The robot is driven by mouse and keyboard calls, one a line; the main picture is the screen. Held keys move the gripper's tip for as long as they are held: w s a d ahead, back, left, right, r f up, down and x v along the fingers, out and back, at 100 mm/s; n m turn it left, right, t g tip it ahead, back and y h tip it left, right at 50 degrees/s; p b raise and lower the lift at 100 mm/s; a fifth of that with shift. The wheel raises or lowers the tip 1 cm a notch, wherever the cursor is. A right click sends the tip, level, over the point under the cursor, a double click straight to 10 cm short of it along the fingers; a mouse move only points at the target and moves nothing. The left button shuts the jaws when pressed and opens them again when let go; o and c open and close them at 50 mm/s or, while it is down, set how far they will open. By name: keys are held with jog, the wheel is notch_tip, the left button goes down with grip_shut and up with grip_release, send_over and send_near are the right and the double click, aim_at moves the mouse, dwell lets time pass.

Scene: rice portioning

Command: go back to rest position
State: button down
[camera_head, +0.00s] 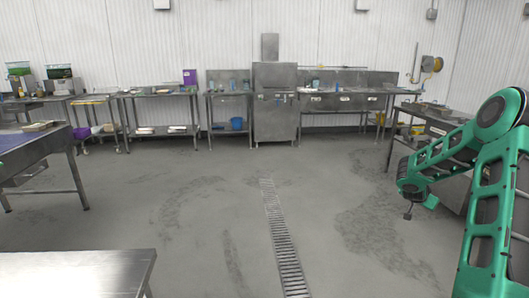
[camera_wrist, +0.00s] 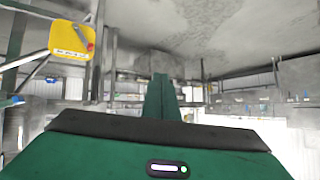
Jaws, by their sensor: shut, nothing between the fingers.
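My arm is green with dark joints and reaches in from the right edge in the head view. My gripper (camera_head: 408,211) hangs at its end, over the floor left of the right-hand steel table. In the wrist view my gripper (camera_wrist: 161,80) shows as dark green fingers pressed together, with nothing between them. The wrist view is turned over, with the floor at the top. No object is held.
A steel table (camera_head: 440,126) stands at the right, close behind my arm. A bare steel tabletop (camera_head: 70,276) is at the lower left, and another table (camera_head: 62,160) at the left. Benches and a steel cabinet (camera_head: 275,103) line the back wall. The middle floor is clear around a drain (camera_head: 282,240).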

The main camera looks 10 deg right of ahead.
jog(key=s+a+r+n+g+y, duration=0.2)
jog(key=s+a+r, duration=0.3)
jog(key=s+a, duration=0.45)
jog(key=s+a+r+n+g+y, duration=0.1)
jog(key=s+a+r+n+y, duration=0.1)
jog(key=s+a+r, duration=0.5)
jog(key=s+a+f+n+g+y, duration=0.1)
jog(key=s+a+y, duration=0.4)
jog(key=s+a, duration=1.7)
jog(key=s+n+g, duration=0.1)
jog(key=s+n, duration=0.1)
jog(key=s, duration=0.1)
jog(key=shift+a+f+g+y, duration=0.15)
jog(key=shift+f+g+y, duration=0.25)
